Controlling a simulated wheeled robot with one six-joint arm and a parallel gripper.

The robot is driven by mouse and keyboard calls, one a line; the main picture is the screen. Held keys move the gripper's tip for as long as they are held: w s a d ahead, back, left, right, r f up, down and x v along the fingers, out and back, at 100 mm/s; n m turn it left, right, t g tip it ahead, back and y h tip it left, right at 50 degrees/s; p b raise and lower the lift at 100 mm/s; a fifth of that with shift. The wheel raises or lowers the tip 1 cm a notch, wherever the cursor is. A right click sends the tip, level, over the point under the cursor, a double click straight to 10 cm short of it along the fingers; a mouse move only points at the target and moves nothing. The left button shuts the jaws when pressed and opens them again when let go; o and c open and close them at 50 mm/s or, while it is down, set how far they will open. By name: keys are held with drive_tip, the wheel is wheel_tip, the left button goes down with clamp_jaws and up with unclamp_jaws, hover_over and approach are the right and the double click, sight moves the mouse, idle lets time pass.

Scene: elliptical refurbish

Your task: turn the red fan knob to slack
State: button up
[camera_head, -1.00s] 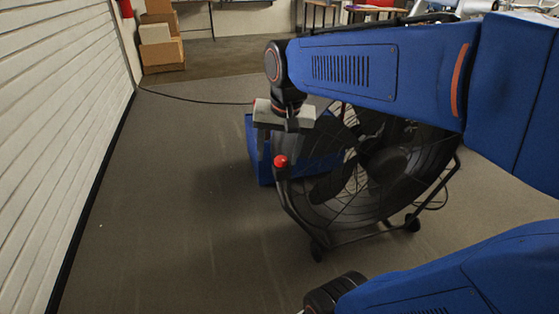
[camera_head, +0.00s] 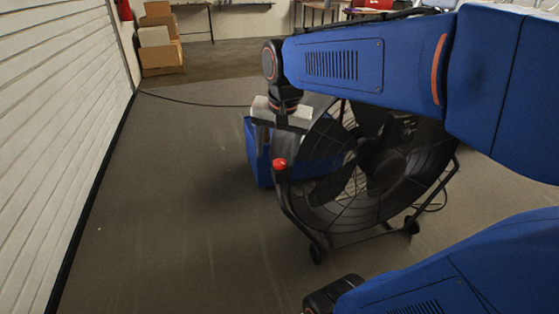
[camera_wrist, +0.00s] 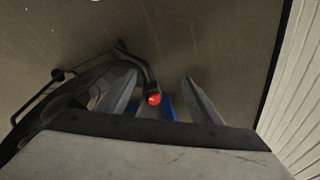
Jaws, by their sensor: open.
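The red fan knob (camera_head: 279,164) sits at the upper left of the black fan's frame in the head view. The big round black fan (camera_head: 375,170) stands on the floor. My gripper (camera_head: 272,140) hangs beside the knob, its fingers pointing down. In the wrist view the red knob (camera_wrist: 154,99) shows between the two finger lines, nearer the left finger. My gripper (camera_wrist: 160,88) is open there, with a wide gap between the fingers. I cannot tell whether either finger touches the knob.
A blue box (camera_head: 256,150) stands on the floor behind the knob. A white ribbed shutter wall (camera_head: 50,110) runs along the left. Cardboard boxes (camera_head: 160,50) are stacked at the back left. The floor left of the fan is clear.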

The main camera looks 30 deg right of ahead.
drive_tip(key=w+d+m+g, duration=0.2)
drive_tip(key=w+d+m, duration=0.5)
drive_tip(key=w+m, duration=0.35)
drive_tip(key=m, duration=0.7)
hover_over(280, 162)
drive_tip(key=f, duration=0.1)
drive_tip(key=shift+g, duration=0.4)
wheel_tip(280, 162, down, 17)
drive_tip(key=shift+w+f, duration=0.1)
drive_tip(key=shift+f, duration=0.05)
drive_tip(key=c, duration=1.1)
